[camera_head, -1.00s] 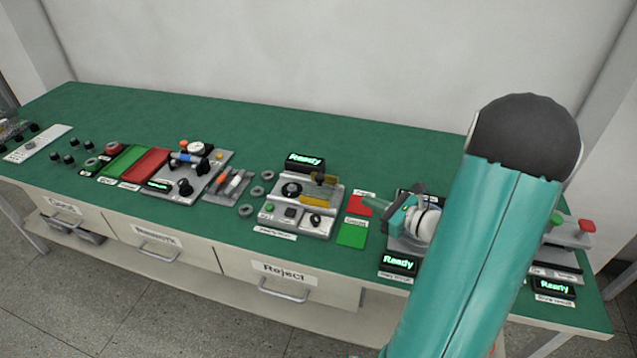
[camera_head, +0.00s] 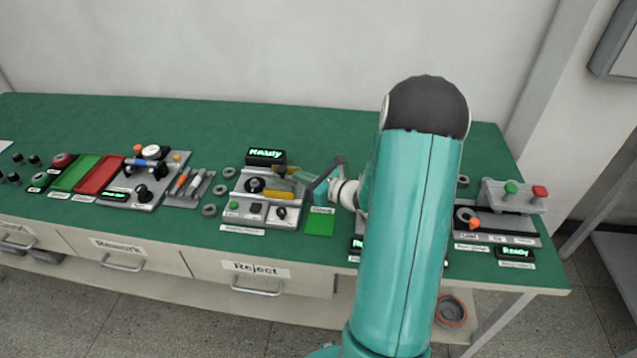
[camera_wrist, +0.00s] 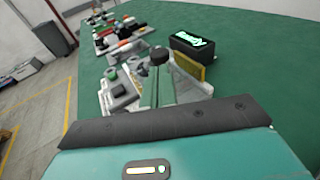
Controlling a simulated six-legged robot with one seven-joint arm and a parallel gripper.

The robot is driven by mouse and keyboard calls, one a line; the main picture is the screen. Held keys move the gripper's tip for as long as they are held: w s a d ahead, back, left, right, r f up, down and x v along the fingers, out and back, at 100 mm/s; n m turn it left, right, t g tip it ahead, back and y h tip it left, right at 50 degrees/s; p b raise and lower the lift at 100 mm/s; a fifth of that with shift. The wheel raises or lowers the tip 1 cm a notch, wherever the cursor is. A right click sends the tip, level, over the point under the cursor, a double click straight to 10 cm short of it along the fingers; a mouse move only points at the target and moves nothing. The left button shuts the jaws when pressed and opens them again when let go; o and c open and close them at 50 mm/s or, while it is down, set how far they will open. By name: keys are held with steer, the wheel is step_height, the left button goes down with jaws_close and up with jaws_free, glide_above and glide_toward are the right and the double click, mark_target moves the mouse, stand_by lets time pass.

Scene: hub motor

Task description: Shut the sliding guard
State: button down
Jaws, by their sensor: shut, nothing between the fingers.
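The sliding guard (camera_head: 279,193) is a yellow see-through panel on the grey station with the "Ready" display. In the wrist view the guard (camera_wrist: 188,66) stands just in front of that black display. My gripper (camera_head: 312,187) is at the right edge of this station, close to the guard's right end; I cannot tell whether they touch. In the wrist view my gripper's fingers (camera_wrist: 158,92) are together and empty, pointing toward the station. They hide part of the station and the guard's near side.
The station's display (camera_head: 265,156) stands behind the guard. A green card (camera_head: 320,223) lies to its right. Grey rings (camera_head: 209,210) and a tool tray (camera_head: 188,188) lie to its left. The green bench top (camera_head: 200,125) is clear at the back.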

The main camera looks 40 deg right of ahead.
mark_target(286, 172)
steer(key=shift+x, duration=1.6)
steer(key=w+a, duration=0.6)
steer(key=shift+w, duration=0.25)
steer(key=shift+w+a+r, duration=0.1)
steer(key=shift+w+a, duration=0.2)
steer(key=shift+a, duration=0.05)
steer(key=shift+w+a, duration=0.1)
steer(key=shift+a, duration=0.05)
